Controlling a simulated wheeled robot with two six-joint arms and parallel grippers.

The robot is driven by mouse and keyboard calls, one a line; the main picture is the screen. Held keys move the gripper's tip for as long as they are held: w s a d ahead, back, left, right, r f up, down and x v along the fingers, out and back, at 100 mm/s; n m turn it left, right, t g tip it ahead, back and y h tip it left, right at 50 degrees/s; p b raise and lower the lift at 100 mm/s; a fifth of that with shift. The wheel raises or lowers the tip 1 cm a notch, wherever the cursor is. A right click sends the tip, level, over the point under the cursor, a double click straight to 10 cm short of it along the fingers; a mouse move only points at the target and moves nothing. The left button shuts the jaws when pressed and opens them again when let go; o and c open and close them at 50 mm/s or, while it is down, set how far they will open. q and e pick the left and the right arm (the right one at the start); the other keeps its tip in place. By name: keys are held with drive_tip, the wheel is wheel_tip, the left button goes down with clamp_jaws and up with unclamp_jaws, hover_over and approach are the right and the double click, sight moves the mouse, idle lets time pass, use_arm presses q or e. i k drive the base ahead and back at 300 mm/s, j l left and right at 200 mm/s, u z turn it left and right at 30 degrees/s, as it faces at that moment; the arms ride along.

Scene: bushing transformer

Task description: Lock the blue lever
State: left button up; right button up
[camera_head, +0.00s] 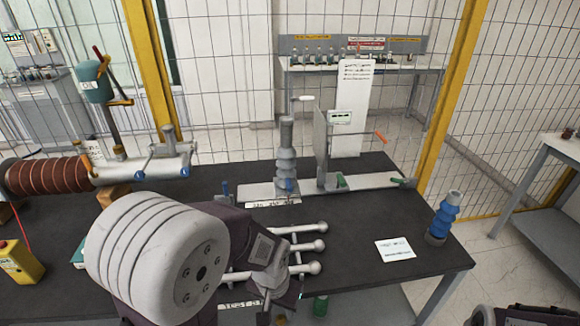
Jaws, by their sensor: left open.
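Two small blue parts stand near the pale mounting rail (258,194) at the middle of the table. One is a thin upright blue lever (225,188) at the rail's left end. The other is a small blue piece (289,186) at the foot of the grey ribbed bushing (286,155). I cannot tell from this view whether either is locked. My left gripper (274,280) is open near the table's front edge, below and apart from both blue parts. Its fingertips are hard to make out.
Three ball-ended rods (312,246) stick out to the right beside my left gripper. A brown ribbed insulator (48,177) lies at the left.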

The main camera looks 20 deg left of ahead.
sight(226, 188)
drive_tip(key=u, duration=1.4)
